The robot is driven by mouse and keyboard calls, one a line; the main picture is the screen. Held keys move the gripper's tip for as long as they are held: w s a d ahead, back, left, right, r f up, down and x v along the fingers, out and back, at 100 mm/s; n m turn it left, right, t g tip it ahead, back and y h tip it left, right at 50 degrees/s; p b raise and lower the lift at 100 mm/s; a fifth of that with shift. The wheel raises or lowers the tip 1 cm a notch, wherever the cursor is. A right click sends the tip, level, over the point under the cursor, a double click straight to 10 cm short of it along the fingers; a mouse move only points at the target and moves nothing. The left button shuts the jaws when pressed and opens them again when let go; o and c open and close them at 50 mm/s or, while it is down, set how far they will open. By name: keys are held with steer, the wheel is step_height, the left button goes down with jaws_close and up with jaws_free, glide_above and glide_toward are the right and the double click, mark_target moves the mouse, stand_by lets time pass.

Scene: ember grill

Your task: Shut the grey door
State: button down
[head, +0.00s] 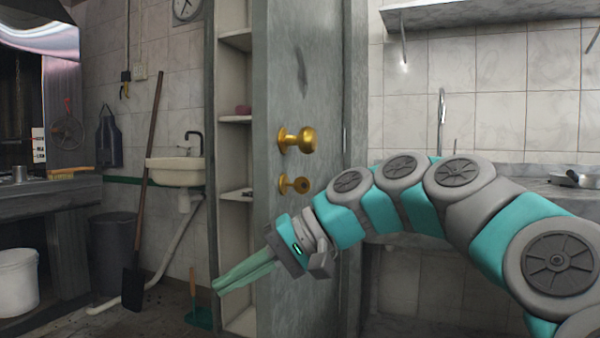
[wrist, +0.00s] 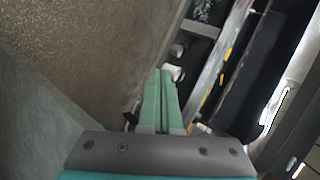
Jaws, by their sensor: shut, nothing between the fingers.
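The grey door (head: 283,90) stands upright in the middle of the head view, turned towards me and open. It has a gold knob (head: 297,140) and a smaller gold lock knob (head: 294,184) below it. My gripper (head: 217,288) is low in front of the door, under the knobs, with its green fingers pointing left past the door's left edge. The fingers are together and empty; the wrist view shows them side by side (wrist: 161,75). I cannot tell whether the gripper touches the door. My arm hides part of the door's lower right.
Shelves (head: 235,120) stand just left of the door. A basin (head: 175,171), a leaning long-handled shovel (head: 145,190), a dustpan (head: 200,312) and a white bucket (head: 17,282) are further left. A metal counter (head: 530,186) is at right. Some floor is free at lower left.

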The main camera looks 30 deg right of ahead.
steer(key=w+d+r+m+t+y+p, duration=0.1)
steer(key=d+r+m+t, duration=0.1)
steer(key=d+r, duration=0.45)
steer(key=w+d+r+m+t+y, duration=0.1)
steer(key=d+r+t, duration=0.2)
steer(key=d, duration=0.6)
steer(key=m+t, duration=0.3)
glide_toward(286, 177)
steer(key=x, duration=0.6)
steer(key=shift+w+a, duration=0.2)
steer(key=shift+w, duration=0.15)
steer(key=shift+a, duration=0.1)
